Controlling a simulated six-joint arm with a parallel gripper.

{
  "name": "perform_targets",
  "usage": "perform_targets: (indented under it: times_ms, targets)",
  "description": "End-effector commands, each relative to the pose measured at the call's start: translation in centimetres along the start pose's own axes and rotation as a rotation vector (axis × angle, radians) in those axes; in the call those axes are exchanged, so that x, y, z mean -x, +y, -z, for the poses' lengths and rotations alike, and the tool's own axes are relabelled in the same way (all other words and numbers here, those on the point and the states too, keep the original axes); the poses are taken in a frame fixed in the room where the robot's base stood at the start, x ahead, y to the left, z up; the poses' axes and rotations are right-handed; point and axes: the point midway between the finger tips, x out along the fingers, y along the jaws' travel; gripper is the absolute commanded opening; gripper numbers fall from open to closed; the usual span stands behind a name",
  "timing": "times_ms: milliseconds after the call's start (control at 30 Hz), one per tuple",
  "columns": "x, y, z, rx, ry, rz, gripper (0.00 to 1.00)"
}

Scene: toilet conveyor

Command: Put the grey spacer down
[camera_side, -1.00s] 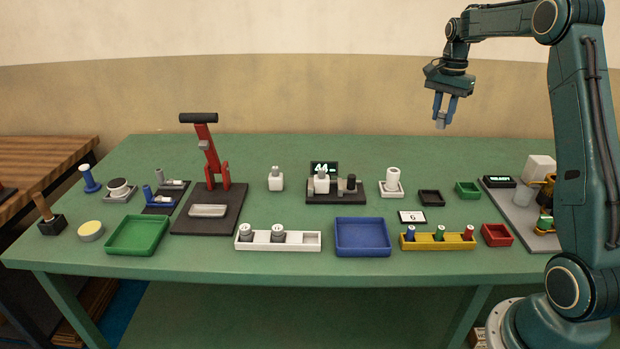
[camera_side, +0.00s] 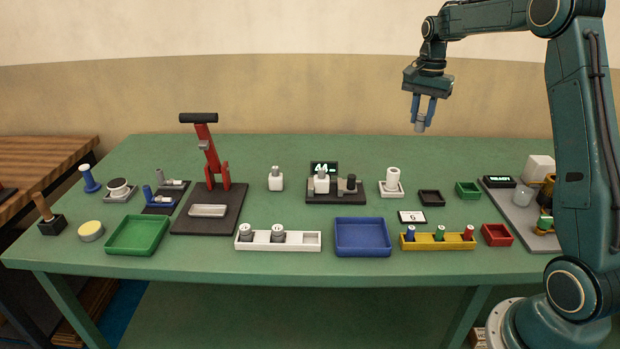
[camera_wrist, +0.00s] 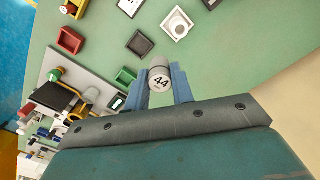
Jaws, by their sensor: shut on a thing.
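My gripper (camera_side: 421,122) is high above the back right part of the green table, well clear of it. Its two blue fingers are shut on the grey spacer (camera_side: 420,125), a small grey cylinder that hangs at the fingertips. In the wrist view the spacer (camera_wrist: 160,78) sits between the fingers (camera_wrist: 160,92), with a pale label reading 44 on its face.
Below stand a white holder with a roll (camera_side: 393,183), a black tray (camera_side: 431,198), a small green tray (camera_side: 467,190) and a card reading 6 (camera_side: 411,217). A block stand with a 44 display (camera_side: 323,168) is to the left. Open table lies behind them.

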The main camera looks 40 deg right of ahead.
Motion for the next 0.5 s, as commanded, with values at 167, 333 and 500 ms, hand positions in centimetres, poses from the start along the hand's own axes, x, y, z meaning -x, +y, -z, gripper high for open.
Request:
perform_targets:
  times_ms: [167,333,500]
  targets:
    - [0.3,-2.2,-5.6,0.15,0.0,0.0,0.0]
    - [0.4,-3.5,-10.9,0.294,0.0,0.0,0.0]
    - [0.5,-4.1,-15.9,0.43,0.0,0.0,0.0]
